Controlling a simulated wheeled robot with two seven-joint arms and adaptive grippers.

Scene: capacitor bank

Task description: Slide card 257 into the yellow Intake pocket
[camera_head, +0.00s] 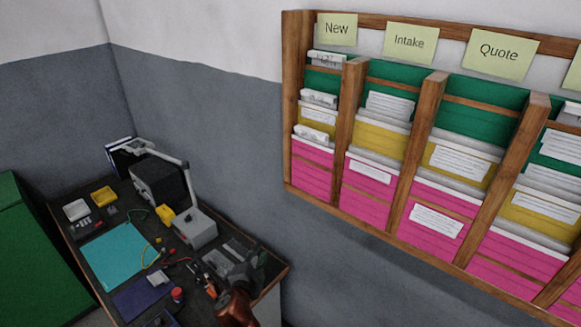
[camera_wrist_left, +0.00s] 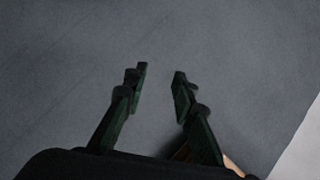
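The yellow Intake pocket (camera_head: 379,140) is in the second column of the wooden wall rack, under the "Intake" label (camera_head: 409,42) and between the green and pink pockets. A white card (camera_head: 389,105) shows above it and another (camera_head: 370,171) below, at the pink pocket. The writing on the cards is too small to read, so I cannot tell which is card 257. My left gripper (camera_head: 240,272) is over the workbench's right end, below and left of the rack. In the left wrist view its fingers (camera_wrist_left: 157,88) are apart with nothing between them. My right gripper is not in view.
The wooden rack (camera_head: 351,120) has upright dividers between columns, and several other cards sit in it. The dark workbench (camera_head: 75,225) holds a lamp, a grey box, a cyan mat (camera_head: 115,255) and small tools. Bare grey wall (camera_head: 220,130) lies between bench and rack.

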